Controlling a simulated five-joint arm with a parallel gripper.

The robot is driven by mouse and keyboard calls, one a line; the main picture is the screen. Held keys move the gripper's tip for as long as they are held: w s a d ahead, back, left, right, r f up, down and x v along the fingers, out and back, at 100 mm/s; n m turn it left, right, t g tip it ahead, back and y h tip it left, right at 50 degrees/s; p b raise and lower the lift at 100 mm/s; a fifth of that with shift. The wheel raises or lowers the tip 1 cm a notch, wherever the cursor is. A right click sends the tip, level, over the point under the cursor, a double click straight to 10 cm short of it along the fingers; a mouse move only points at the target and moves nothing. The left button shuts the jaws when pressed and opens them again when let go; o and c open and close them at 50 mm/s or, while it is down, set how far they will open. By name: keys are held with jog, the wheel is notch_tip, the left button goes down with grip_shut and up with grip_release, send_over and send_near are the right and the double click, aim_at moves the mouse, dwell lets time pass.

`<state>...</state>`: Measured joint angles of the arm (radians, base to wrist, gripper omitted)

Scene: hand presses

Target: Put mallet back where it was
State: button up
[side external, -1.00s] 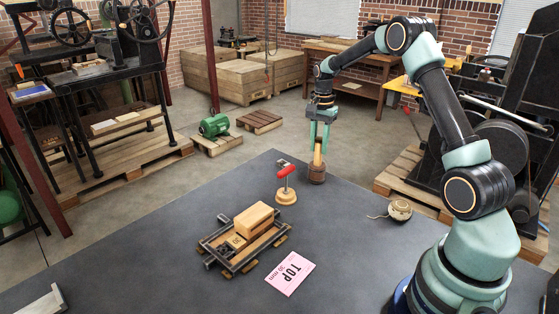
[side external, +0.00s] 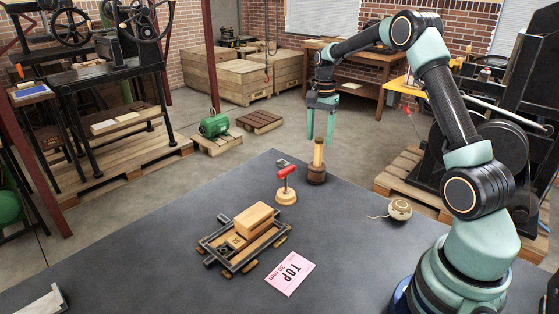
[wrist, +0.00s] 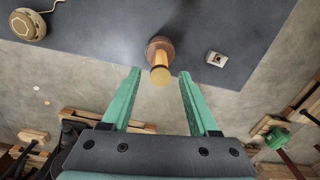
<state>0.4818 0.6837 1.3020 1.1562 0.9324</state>
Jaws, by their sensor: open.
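The mallet (side external: 317,174) stands upright on its dark brown head near the far corner of the grey table (side external: 160,265), with its pale handle pointing up. My gripper (side external: 320,140) is open and empty, with its green fingers above and around the level of the handle's top. In the wrist view the mallet (wrist: 160,60) shows from above, its handle end just beyond the fingertips and between their lines. My gripper's two fingers (wrist: 160,73) are spread apart there, with clear space on both sides of the handle. I cannot tell any mark under the head.
A red-handled tool on a round wooden base (side external: 286,187) stands close left of the mallet. A small metal piece (side external: 283,162) lies by the table edge. A framed press with a wooden block (side external: 253,219), a pink card (side external: 290,273) and a twine roll (side external: 400,209) lie nearer.

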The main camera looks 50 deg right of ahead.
notch_tip(320, 180, up, 8)
jog(key=shift+f, duration=0.15)
jog(key=s+a+r+n+t, duration=0.1)
jog(key=s+a+r+n, duration=0.25)
jog(key=a, duration=0.35)
jog(key=s+a+r+n+t, duration=0.2)
jog(key=a+r+n, duration=0.2)
jog(key=a, duration=0.2)
jog(key=s+a+f+n+t, duration=0.2)
jog(key=s+a+f+n, duration=0.1)
jog(key=s+a+n, duration=0.5)
jog(key=s+a, duration=0.2)
jog(key=s, duration=0.1)
jog(key=shift+a+f+n+t, duration=0.25)
jog(key=shift+f+n+t, duration=0.05)
jog(key=shift+f+n, duration=0.1)
